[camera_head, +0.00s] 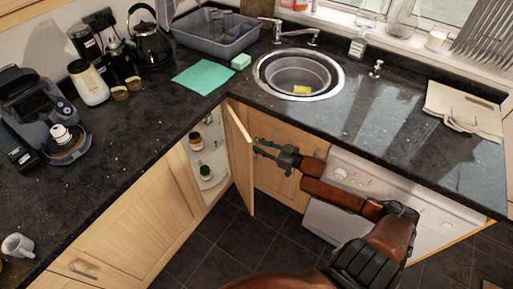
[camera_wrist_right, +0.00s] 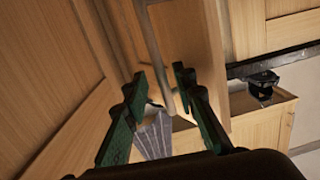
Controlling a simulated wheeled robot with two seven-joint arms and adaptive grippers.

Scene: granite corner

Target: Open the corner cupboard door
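The corner cupboard door (camera_head: 238,150) is pale wood and stands ajar in the head view, swung out from the corner. Behind it the cupboard interior (camera_head: 207,158) shows white shelves with a few jars. My right gripper (camera_head: 260,149) is just right of the door, at its outer face. In the right wrist view its dark green fingers (camera_wrist_right: 163,72) are apart, with a slim metal handle (camera_wrist_right: 152,42) passing between their tips. No firm contact on the handle shows. My left gripper is not in view.
A black worktop (camera_head: 130,150) runs above the cupboards, with a sink (camera_head: 327,78) and a coffee machine (camera_head: 40,105) on it. A white appliance (camera_head: 345,180) stands right of the corner, behind my right arm. The dark tiled floor (camera_head: 225,245) before the door is clear.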

